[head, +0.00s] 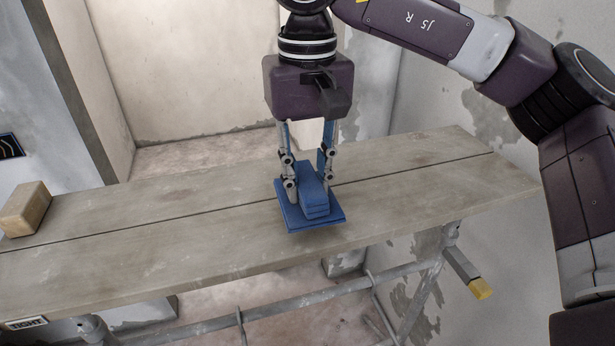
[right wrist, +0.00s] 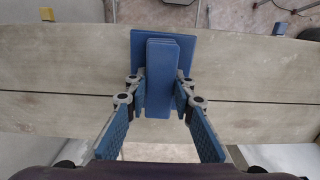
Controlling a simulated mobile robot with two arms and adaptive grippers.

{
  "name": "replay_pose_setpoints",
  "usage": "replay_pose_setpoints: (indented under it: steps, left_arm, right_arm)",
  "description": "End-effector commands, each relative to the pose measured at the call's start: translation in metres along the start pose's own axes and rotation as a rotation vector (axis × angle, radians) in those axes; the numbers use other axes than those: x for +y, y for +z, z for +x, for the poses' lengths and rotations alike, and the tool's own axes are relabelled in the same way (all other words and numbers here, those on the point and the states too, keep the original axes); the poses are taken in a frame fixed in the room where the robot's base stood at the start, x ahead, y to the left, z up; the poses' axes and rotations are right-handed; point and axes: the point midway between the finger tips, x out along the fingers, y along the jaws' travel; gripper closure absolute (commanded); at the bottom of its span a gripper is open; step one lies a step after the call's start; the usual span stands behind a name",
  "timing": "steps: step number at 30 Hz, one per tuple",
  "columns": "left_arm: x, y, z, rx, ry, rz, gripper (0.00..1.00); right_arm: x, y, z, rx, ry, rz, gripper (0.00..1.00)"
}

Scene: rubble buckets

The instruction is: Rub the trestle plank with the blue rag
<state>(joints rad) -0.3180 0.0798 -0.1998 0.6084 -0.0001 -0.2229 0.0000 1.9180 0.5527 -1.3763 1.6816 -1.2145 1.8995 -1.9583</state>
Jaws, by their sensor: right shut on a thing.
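The blue rag (head: 314,221) looks like a flat blue pad with a raised block on top, and it is over the front board of the trestle plank (head: 140,270). My right gripper (head: 308,185) points down and is shut on the raised block. In the right wrist view the rag (right wrist: 162,80) sits between the fingers of the gripper (right wrist: 160,95), over the plank (right wrist: 60,75). I cannot tell for sure whether the rag's underside touches the wood. My left gripper is not in view.
A tan block (head: 27,208) stands on the plank's left end. Metal trestle tubes (head: 300,297) run below, and a yellow-tipped bar (head: 480,289) sticks out at right. The plank around the rag is clear.

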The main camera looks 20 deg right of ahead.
Motion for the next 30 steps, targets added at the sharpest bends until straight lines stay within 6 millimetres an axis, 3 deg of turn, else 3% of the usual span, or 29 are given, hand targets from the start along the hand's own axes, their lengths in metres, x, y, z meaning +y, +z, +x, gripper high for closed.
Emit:
replay_pose_setpoints:
  steps: [8,10,18,30]
  left_arm:
    - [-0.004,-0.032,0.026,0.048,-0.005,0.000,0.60]
    - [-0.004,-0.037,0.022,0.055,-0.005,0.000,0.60]
    - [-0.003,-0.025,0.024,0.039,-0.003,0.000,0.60]
    - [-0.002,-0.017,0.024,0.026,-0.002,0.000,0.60]
  right_arm:
    - [0.000,0.000,0.034,-0.001,0.000,0.001,1.00]
    - [0.009,-0.001,0.029,0.000,-0.003,0.005,1.00]
    - [0.034,0.000,0.029,0.000,0.000,0.002,1.00]
    - [0.036,0.000,0.028,0.000,0.000,0.001,1.00]
